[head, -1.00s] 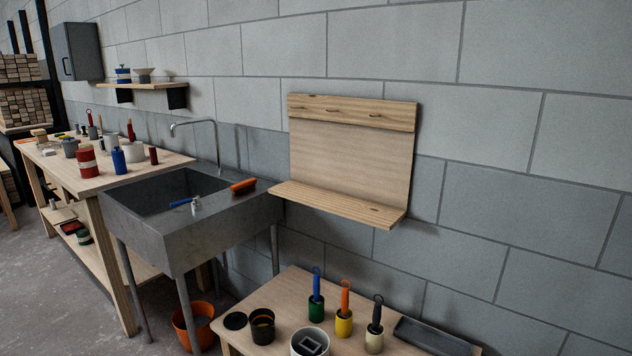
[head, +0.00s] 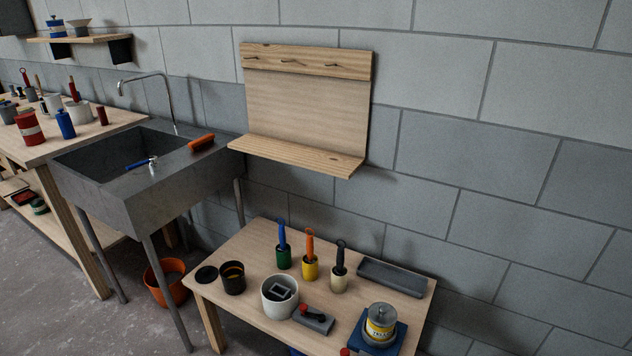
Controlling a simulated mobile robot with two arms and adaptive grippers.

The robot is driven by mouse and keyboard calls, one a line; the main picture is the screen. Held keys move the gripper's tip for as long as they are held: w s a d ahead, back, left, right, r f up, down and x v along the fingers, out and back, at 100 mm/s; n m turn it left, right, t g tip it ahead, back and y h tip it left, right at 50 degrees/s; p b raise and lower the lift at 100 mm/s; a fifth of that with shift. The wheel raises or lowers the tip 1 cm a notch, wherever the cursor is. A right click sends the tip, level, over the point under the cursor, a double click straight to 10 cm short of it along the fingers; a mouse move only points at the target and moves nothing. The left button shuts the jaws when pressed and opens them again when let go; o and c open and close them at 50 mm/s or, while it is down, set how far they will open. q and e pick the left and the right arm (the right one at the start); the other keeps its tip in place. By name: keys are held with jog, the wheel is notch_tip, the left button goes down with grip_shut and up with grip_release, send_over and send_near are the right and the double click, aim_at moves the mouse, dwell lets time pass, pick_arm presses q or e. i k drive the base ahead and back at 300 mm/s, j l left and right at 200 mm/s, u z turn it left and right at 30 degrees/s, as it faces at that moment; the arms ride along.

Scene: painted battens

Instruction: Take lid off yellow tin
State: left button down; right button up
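A yellow tin (head: 380,323) with a grey lid (head: 381,311) stands upright on a blue base (head: 366,340) at the front right of the low wooden table. The lid sits on top of the tin and has a small knob. A yellow cup (head: 310,268) holding an orange-handled tool stands further back on the same table. Neither of my grippers shows in the head view.
The low table (head: 236,240) also bears a black tin (head: 232,277) with a black disc (head: 206,274) beside it, a white pot (head: 279,296), a grey block (head: 314,320) and a grey tray (head: 392,277). A sink (head: 150,197) stands left.

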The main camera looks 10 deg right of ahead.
aim_at(382, 314)
jog(key=z, duration=0.2)
jog(key=i+j+z, duration=0.25)
jog(key=z, duration=0.2)
jog(key=i+j+z, duration=0.15)
jog(key=j+z, duration=0.35)
